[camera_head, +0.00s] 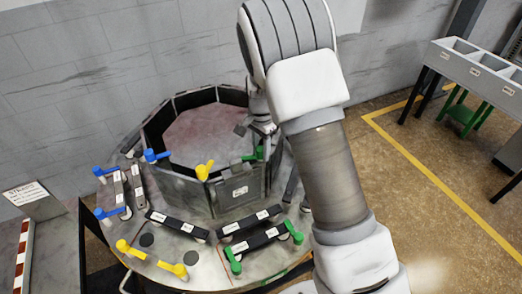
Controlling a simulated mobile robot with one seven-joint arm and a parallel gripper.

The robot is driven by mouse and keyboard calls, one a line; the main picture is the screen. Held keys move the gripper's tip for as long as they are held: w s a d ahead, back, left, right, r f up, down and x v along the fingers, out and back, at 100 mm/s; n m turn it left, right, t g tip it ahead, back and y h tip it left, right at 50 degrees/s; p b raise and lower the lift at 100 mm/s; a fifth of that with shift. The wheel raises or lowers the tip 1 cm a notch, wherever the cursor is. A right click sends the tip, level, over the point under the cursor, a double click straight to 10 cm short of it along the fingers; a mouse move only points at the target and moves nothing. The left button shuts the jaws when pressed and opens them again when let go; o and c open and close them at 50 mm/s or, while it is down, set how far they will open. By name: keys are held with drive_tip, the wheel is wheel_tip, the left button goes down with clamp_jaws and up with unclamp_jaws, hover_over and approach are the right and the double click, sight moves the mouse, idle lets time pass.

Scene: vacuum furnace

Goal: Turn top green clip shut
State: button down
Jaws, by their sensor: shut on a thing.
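The top green clip (257,153) sits on the rim of the dark octagonal chamber (232,188), at its right side. Only a small green part of it shows; the rest is hidden behind my gripper. My gripper (265,138) comes down from above beside the chamber's right wall and is shut on this clip. The fingertips are small and partly covered by my arm, so the exact hold on the clip is hard to see. I cannot tell how far the clip is turned.
A yellow clip (204,170) and a blue clip (156,156) sit on the chamber rim. Lower green clips (292,232), yellow clips (130,249) and dark labelled bars (178,225) are on the round base. A bin stand (474,66) is far right. Open floor lies between.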

sight(261, 149)
drive_tip(key=shift+n+b, duration=1.2)
drive_tip(key=shift+n, duration=1.4)
drive_tip(key=c, duration=0.5)
unclamp_jaws()
drive_tip(key=shift+s, duration=0.15)
drive_tip(key=shift+r, duration=0.25)
wheel_tip(261, 149, up, 17)
drive_tip(key=shift+b, duration=0.4)
